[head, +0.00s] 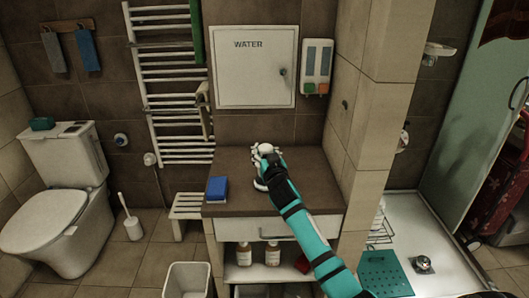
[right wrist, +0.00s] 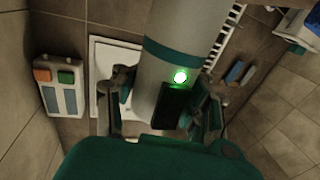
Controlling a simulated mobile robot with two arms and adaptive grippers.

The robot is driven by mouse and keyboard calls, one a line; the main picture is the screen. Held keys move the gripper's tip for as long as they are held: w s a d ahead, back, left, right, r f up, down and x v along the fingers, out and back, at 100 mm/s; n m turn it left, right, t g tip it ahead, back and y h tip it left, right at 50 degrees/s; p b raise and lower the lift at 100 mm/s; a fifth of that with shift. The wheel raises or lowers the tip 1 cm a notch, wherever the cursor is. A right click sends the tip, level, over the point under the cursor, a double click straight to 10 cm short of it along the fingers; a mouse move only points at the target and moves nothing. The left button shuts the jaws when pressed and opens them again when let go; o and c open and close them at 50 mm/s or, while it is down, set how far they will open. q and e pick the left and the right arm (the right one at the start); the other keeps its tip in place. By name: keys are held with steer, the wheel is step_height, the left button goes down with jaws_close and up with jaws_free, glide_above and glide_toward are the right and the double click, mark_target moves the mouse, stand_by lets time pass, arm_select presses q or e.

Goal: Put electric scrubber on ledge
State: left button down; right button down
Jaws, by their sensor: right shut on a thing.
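My right gripper (head: 265,168) is over the dark counter top (head: 235,190), with its arm coming in from the lower right. In the right wrist view the gripper (right wrist: 162,90) is shut on a thick grey cylinder with a teal band and a green light, which looks like the electric scrubber (right wrist: 180,45). A pale rounded part of it (head: 266,149) shows just past the fingers in the head view. Whether it touches the counter cannot be told. Which surface is the ledge is not clear. My left gripper is out of view.
A blue box (head: 217,188) stands on the counter's left side. A white water cabinet (head: 256,70) and a dispenser (head: 317,65) hang on the wall behind. A tiled pillar (head: 372,120) bounds the right side. The counter's left part is mostly clear.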

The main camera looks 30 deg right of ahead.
steer(key=shift+f, duration=0.25)
steer(key=c, duration=0.7)
jaws_free()
steer(key=shift+o, duration=0.2)
steer(key=shift+r, duration=0.25)
steer(key=v, duration=1.2)
steer(key=shift+b, duration=0.45)
